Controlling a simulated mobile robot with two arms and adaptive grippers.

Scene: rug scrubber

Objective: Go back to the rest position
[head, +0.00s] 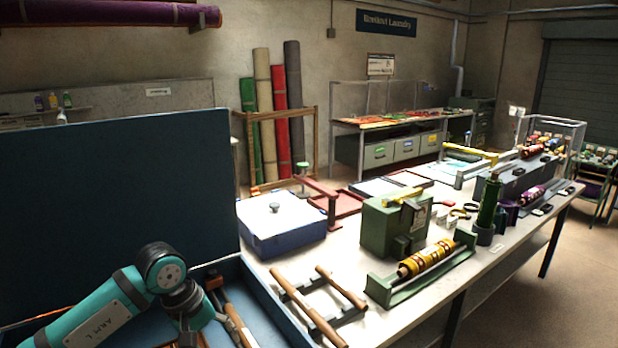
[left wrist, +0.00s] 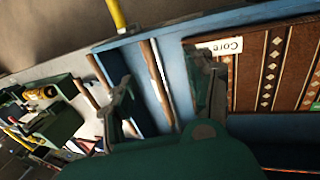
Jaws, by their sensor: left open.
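My left arm (head: 115,305), teal and marked "ARM L", comes in from the lower left of the head view, in front of the open blue case (head: 120,190). Its wrist hangs over the case's interior; the fingers are not clear there. In the left wrist view my left gripper (left wrist: 165,95) has its two fingers spread apart with nothing held between them. A wooden-handled tool (left wrist: 157,85) lies in the blue case beyond the fingers, seen through the gap. My right gripper is in neither view.
A brown patterned piece (left wrist: 270,70) with a "Core" label lies right of the fingers. On the table stand a wooden-handled rack (head: 318,300), a blue lidded box (head: 280,235), a green machine (head: 393,225) and a yellow roller (head: 428,258). The lid rises behind my arm.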

